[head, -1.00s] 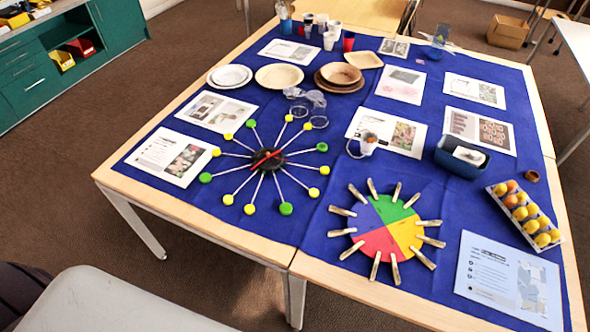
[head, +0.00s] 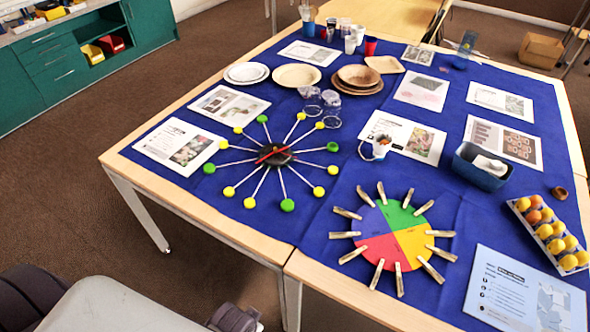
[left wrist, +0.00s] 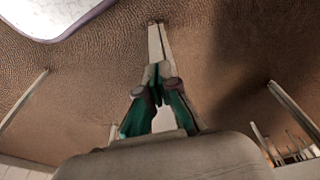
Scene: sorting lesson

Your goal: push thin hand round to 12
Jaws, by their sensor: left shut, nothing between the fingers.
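A sunburst clock (head: 277,157) lies on the blue cloth, left of the table's middle. It has a black centre and white spokes tipped with green and yellow knobs. A red hand (head: 268,153) shows across the centre; other hands are too small to make out, and I cannot read which knob marks 12. My left gripper (left wrist: 158,84) is shut and empty in the left wrist view, with brown carpet behind it. A dark grey part, probably mine, shows at the bottom edge of the head view, off the table and well short of the clock. My right gripper is not in view.
A coloured disc with clothespins (head: 398,232) lies right of the clock. Glass cups (head: 331,101), plates (head: 297,75) and printed sheets (head: 178,146) surround it. The wooden table edge (head: 200,218) is nearest me. A grey seat-like surface (head: 125,306) is at bottom left.

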